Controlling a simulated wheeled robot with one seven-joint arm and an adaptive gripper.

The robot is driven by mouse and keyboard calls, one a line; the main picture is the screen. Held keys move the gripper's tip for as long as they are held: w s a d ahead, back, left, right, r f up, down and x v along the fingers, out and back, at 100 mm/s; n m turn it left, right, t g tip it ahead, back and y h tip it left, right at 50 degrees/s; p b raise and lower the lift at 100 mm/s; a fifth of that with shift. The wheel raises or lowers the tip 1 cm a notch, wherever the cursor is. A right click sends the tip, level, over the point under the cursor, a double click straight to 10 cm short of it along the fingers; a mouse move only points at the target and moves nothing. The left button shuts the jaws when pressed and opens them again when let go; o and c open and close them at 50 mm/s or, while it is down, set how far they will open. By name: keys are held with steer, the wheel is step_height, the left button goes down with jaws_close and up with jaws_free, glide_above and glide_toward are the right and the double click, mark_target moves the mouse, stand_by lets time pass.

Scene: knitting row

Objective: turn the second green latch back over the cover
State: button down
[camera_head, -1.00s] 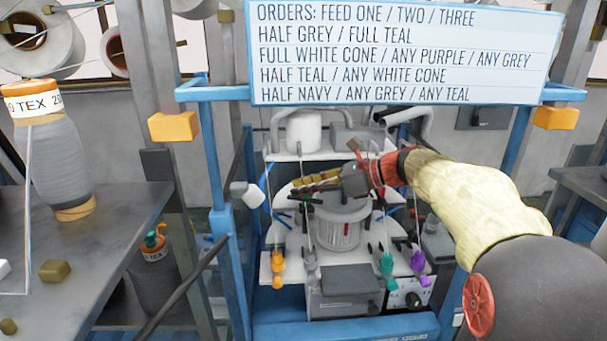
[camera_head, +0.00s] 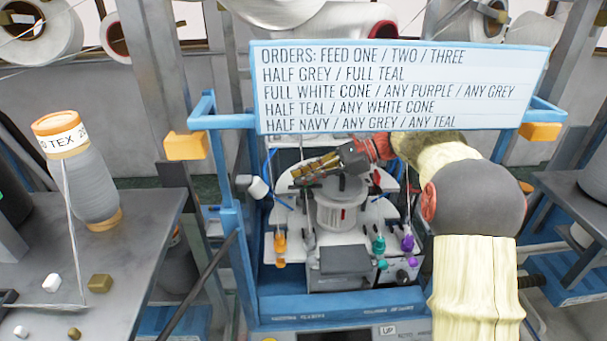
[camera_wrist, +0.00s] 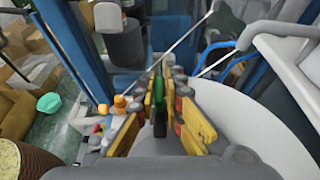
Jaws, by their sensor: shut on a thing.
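My gripper (camera_head: 304,173) reaches in from the right over the small knitting machine, its yellow fingers pointing left. In the wrist view, my gripper (camera_wrist: 158,95) has its yellow finger pads close on both sides of an upright green latch (camera_wrist: 158,88). It is shut on this latch. In the head view the latch cannot be made out. The ribbed round drum (camera_head: 336,216) with a grey top stands below my gripper. Which part is the cover, and whether the latch lies over it, I cannot tell.
A white round plate (camera_wrist: 250,122) lies right of the fingers. Orange (camera_head: 280,246), teal (camera_head: 379,247) and purple (camera_head: 407,242) parts stand at the front. The blue frame (camera_head: 225,190) and orders sign (camera_head: 400,88) hem in the space. A thin yarn crosses ahead of the fingers.

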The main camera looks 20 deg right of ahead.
steer(key=shift+s+f, duration=0.1)
steer(key=shift+f, duration=0.1)
steer(key=c, duration=1.9)
jaws_free()
steer(key=shift+r, duration=0.15)
steer(key=v, duration=1.2)
